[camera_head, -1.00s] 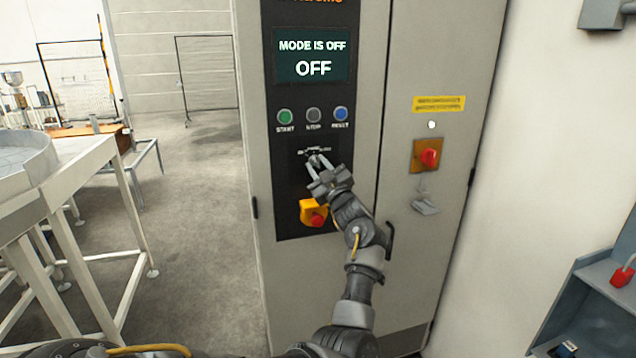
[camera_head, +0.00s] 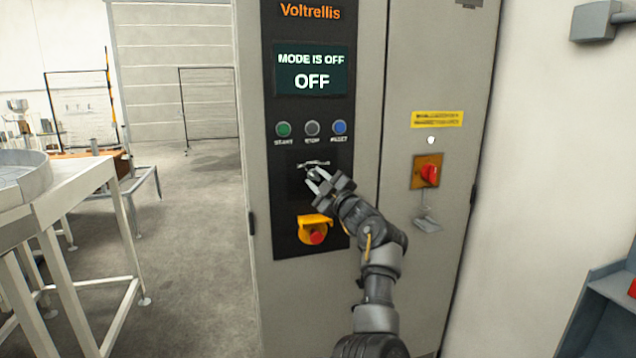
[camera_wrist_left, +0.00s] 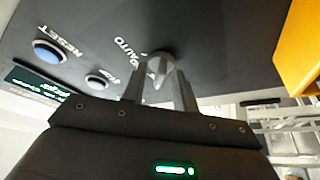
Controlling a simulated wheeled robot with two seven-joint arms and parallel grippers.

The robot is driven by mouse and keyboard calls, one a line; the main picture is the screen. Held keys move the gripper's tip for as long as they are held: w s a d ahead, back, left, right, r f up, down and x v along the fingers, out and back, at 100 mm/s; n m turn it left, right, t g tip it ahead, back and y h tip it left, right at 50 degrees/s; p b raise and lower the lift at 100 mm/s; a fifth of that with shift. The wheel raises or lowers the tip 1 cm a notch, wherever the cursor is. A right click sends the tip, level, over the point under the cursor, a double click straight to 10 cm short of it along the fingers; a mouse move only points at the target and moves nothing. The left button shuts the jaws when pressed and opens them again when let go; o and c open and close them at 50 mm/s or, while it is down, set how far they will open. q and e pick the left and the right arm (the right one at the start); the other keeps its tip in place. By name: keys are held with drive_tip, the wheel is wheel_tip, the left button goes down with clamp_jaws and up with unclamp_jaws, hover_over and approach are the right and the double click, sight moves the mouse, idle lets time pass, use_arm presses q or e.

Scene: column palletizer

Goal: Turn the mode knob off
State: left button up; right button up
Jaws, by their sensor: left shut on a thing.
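The mode knob (camera_wrist_left: 158,66) is a small grey knob on the black control panel (camera_head: 290,220), below the button row. In the wrist view, the fingers of my left gripper (camera_wrist_left: 160,88) stand on both sides of it and are shut on it. In the head view, my left gripper (camera_head: 314,181) reaches the panel from the lower right and largely hides the knob. The screen (camera_head: 311,70) above reads "MODE IS OFF" and "OFF". My right gripper is not in view.
Green start (camera_head: 283,129), grey stop (camera_head: 312,128) and blue reset (camera_head: 340,127) buttons sit above the knob. A red emergency button (camera_head: 316,238) with a yellow shroud is just below. A red switch (camera_head: 429,173) is on the right cabinet door. A white-framed table (camera_head: 75,200) stands left.

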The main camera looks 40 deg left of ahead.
use_arm(q)
drive_tip(key=o, duration=1)
drive_tip(key=shift+c, duration=0.2)
drive_tip(key=b+v, duration=0.3)
drive_tip(key=v, duration=0.4)
drive_tip(key=shift+d, duration=0.2)
drive_tip(key=shift+s+f, duration=0.1)
drive_tip(key=shift+f, duration=0.05)
